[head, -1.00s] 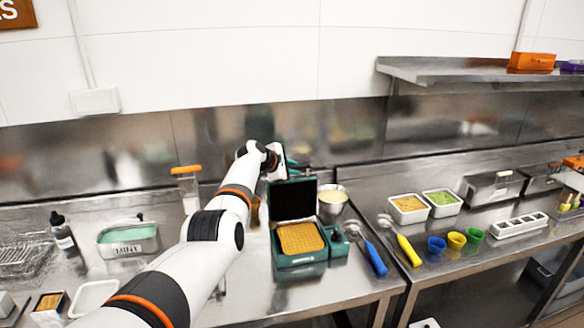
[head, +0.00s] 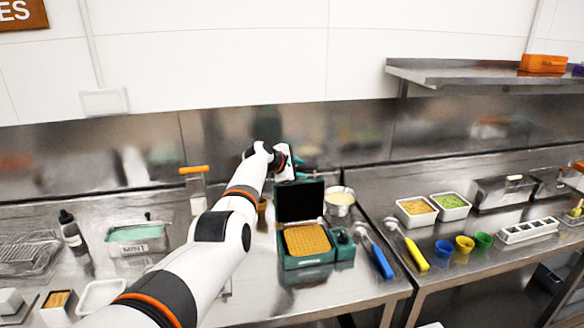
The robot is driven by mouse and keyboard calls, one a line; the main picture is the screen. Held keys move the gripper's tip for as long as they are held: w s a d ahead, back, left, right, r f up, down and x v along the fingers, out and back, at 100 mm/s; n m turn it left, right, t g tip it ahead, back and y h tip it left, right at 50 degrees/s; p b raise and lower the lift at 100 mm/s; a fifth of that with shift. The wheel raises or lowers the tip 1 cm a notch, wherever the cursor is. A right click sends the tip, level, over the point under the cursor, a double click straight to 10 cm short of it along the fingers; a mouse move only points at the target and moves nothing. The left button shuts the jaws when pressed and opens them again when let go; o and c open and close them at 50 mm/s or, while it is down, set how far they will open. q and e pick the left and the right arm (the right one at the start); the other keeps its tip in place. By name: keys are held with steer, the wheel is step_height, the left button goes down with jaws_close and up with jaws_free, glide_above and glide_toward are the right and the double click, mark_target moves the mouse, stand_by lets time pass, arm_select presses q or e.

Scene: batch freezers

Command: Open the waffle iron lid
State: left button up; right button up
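The waffle iron (head: 308,263) is a green box on the steel counter near the middle of the head view. Its dark lid (head: 300,201) stands upright at the back, and a golden waffle surface (head: 307,239) shows in the open base. My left gripper (head: 292,166) is just behind and above the lid's top edge. Its fingers are small and partly hidden, so I cannot tell whether they are open or touch the lid. My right gripper is not in view.
A metal bowl (head: 340,199) stands right of the lid. Scoops with blue (head: 382,262) and yellow (head: 415,254) handles lie to the right. A mint tub (head: 135,238) is at left. A steel shelf (head: 470,73) hangs at upper right.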

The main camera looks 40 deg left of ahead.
arm_select(q)
steer(key=shift+s+r, duration=0.2)
steer(key=shift+s, duration=0.15)
steer(key=b+v, duration=0.3)
steer(key=v, duration=0.8)
steer(key=shift+r, duration=0.1)
